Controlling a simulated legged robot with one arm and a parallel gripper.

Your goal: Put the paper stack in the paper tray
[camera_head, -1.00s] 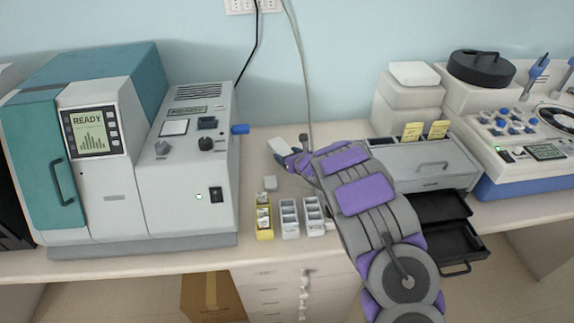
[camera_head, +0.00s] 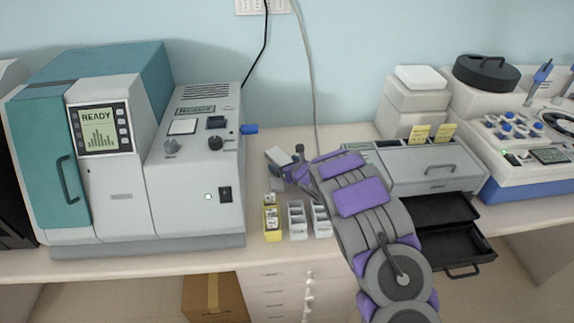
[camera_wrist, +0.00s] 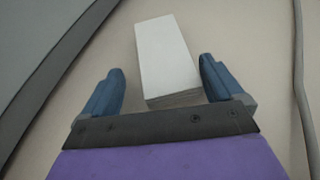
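The paper stack is a white block that lies on the bench. In the wrist view the paper stack (camera_wrist: 168,52) has its near end between the two blue fingers. My gripper (camera_wrist: 160,85) is open, with a gap between each finger and the stack. In the head view my gripper (camera_head: 283,168) is at the bench's middle, and the stack (camera_head: 279,155) shows there as a small pale patch, partly hidden. At the right, a grey printer-like machine (camera_head: 425,168) has two black pulled-out trays, an upper one (camera_head: 445,209) and a lower one (camera_head: 458,243). I cannot tell which is the paper tray.
A yellow holder (camera_head: 271,223) and two pale racks (camera_head: 297,222) stand in front of my gripper. A large teal and grey machine (camera_head: 120,195) is on the left. A grey cable (camera_head: 308,80) hangs down the wall behind. My arm covers the bench left of the trays.

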